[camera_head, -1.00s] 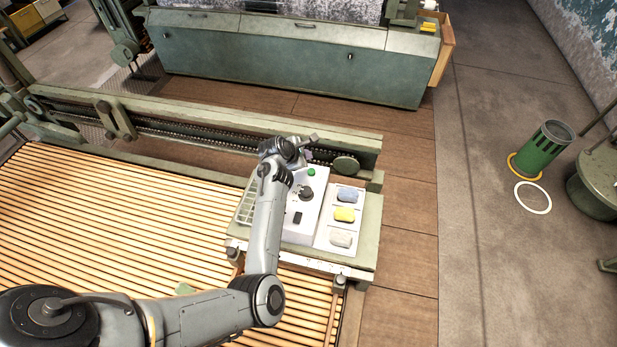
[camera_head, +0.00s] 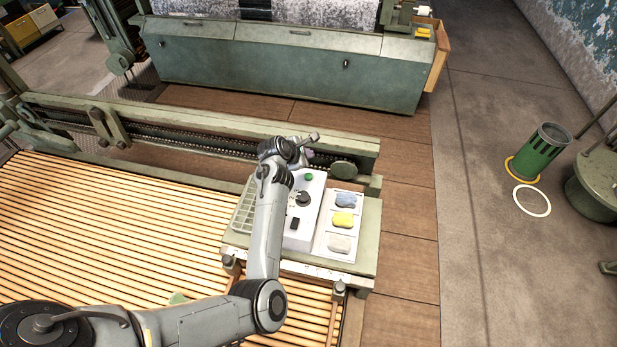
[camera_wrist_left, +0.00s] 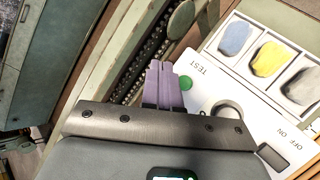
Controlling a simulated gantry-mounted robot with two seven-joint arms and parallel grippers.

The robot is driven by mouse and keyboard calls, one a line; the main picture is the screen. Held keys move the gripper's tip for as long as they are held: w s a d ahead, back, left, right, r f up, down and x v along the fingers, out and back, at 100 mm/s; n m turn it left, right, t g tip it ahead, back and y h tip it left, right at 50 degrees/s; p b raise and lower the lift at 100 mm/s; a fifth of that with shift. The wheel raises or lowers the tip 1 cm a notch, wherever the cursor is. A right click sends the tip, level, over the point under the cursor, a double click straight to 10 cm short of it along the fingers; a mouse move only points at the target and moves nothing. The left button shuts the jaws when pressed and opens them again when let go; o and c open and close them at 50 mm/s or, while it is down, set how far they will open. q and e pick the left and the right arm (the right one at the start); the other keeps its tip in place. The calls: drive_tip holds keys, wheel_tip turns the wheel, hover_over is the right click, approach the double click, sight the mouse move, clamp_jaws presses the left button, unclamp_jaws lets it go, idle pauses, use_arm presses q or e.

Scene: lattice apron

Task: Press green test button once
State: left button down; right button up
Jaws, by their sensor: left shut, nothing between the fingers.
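The green test button (camera_head: 309,177) is a small round cap near the far end of a white control box (camera_head: 301,235). In the left wrist view the button (camera_wrist_left: 185,83) sits by the word TEST, just right of my fingertips. My left gripper (camera_head: 309,154) is just beyond the button in the head view. Its purple fingers, also seen in the left wrist view (camera_wrist_left: 160,66), are shut together and empty. They appear beside the button, not over it; I cannot tell their height above the box. My right gripper is not in view.
The box also has a dark knob (camera_head: 303,198) and an off/on switch (camera_head: 295,223). Beside it a white tray holds blue (camera_head: 345,200), yellow (camera_head: 343,220) and grey (camera_head: 340,243) lumps. A chain rail (camera_head: 190,140) runs behind. A slatted bed (camera_head: 110,220) lies left.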

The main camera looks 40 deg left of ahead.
use_arm(q)
drive_tip(key=b, duration=0.6)
hover_over(307, 178)
wheel_tip(307, 178, down, 6)
drive_tip(key=shift+w+r, duration=0.1)
drive_tip(key=shift+r, duration=0.05)
drive_tip(key=shift+f, duration=0.95)
drive_tip(key=shift+f, duration=0.4)
idle(0.7)
drive_tip(key=shift+f, duration=0.2)
idle(0.6)
